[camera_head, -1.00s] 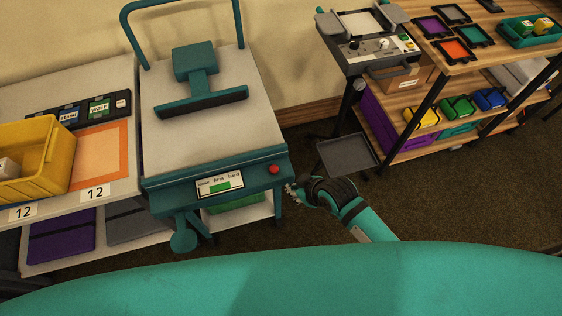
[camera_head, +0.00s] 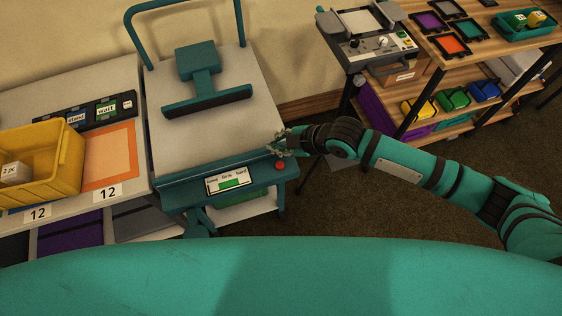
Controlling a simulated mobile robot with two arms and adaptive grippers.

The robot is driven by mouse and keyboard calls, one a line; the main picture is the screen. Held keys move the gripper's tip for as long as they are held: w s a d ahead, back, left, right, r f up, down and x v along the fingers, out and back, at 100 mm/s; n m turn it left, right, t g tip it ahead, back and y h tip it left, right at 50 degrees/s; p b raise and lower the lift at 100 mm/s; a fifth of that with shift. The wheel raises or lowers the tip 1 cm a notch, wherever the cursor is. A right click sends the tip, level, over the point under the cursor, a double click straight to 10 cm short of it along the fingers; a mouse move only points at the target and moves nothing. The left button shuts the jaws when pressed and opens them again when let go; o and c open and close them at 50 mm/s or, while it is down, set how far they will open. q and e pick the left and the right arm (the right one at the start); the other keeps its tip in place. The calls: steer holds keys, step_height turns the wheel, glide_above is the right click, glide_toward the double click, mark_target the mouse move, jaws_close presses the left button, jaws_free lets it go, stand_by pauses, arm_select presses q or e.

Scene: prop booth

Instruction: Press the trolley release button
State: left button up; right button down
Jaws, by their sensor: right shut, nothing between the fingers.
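The trolley (camera_head: 215,125) is teal with a light grey top and stands left of centre. A red button (camera_head: 280,165) sits at the right end of its front panel, beside a small display (camera_head: 229,180) with a green bar. I cannot tell whether the red button is the release button. My right gripper (camera_head: 279,141) is shut and empty. In the picture it is just above the red button, over the trolley's right front edge. I cannot tell whether it touches the trolley. The button is in clear view. My left gripper is not in view.
A teal T-shaped fixture (camera_head: 205,85) stands on the trolley top. At left, a table holds a yellow bin (camera_head: 45,165) and an orange-bordered mat (camera_head: 110,158). At right are a grey machine (camera_head: 372,45) and a wooden shelf (camera_head: 460,75) with coloured trays and bins.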

steer(key=b, duration=0.7)
glide_above(279, 166)
step_height(279, 166, down, 8)
steer(key=shift+a+f, duration=0.1)
steer(key=shift+f+b, duration=0.3)
steer(key=shift+b, duration=0.1)
steer(key=shift+f, duration=0.1)
stand_by(0.9)
steer(key=shift+f, duration=0.35)
steer(key=shift+s+f+b, duration=0.1)
steer(key=shift+f+b, duration=0.35)
steer(key=shift+f, duration=0.05)
stand_by(0.6)
steer(key=shift+r, duration=0.1)
steer(key=shift+r+p, duration=0.8)
steer(key=shift+p, duration=0.1)
